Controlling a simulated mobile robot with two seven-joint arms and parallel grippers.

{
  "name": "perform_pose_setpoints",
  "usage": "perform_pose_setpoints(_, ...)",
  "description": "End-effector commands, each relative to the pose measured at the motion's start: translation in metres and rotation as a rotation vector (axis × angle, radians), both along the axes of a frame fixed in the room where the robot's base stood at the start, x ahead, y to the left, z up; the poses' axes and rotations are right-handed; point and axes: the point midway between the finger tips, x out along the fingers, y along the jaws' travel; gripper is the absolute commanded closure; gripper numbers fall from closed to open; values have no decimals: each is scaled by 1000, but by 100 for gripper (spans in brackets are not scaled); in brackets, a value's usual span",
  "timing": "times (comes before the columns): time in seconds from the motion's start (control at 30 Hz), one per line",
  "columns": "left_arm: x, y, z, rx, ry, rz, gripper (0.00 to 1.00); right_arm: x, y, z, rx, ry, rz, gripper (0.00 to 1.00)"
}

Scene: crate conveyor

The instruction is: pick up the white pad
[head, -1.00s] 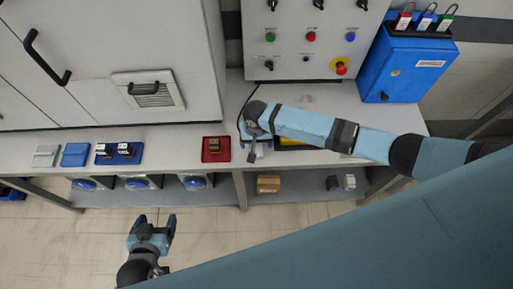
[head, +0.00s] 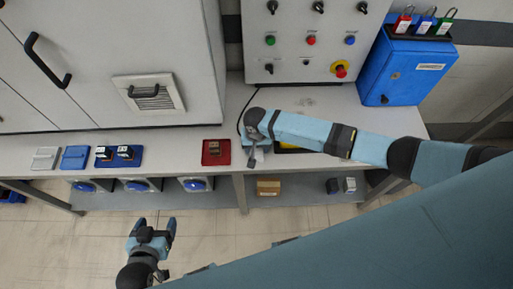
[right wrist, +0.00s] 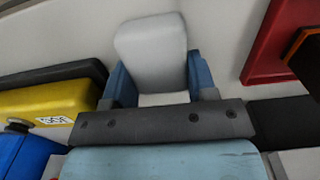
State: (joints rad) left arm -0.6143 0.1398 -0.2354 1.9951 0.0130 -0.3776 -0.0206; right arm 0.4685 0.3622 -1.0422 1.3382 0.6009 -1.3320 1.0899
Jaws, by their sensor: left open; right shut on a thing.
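The white pad (right wrist: 150,45) is a pale block with rounded corners in the right wrist view. It sits between the blue fingers of my right gripper (right wrist: 158,72), which is shut on it. In the head view my right gripper (head: 256,148) is low at the bench, right of the red tray, and a small pale bit of the pad (head: 259,154) shows there. I cannot tell whether the pad touches the bench. My left gripper (head: 154,225) is open and empty over the floor in front of the bench.
A red tray (head: 208,160) lies just left of my right gripper; a yellow object (right wrist: 45,105) is close on its other side. Blue trays (head: 75,157) and a grey tray (head: 46,158) are further left. A control panel (head: 290,45) and blue box (head: 405,65) stand behind.

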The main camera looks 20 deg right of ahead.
Motion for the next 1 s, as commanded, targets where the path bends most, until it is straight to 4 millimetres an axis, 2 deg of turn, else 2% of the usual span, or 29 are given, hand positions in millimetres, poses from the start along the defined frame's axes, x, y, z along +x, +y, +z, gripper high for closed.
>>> perform_pose_setpoints(0.17,0,0,2,0,0,0,22,0,0,17,1,-1,0,70)
perform_pose_setpoints(0.27,0,0,3,0,1,0,22,1,0,38,2,-3,-1,70)
perform_pose_setpoints(0.5,0,0,5,0,2,1,22,1,0,110,3,-4,1,70)
perform_pose_setpoints(0.7,0,0,5,0,2,1,22,1,0,161,2,-4,0,70)
perform_pose_setpoints(0.83,0,0,5,0,2,1,22,0,0,182,1,-1,0,70)
perform_pose_setpoints(1.0,0,0,5,1,2,1,22,0,0,196,0,0,0,70)
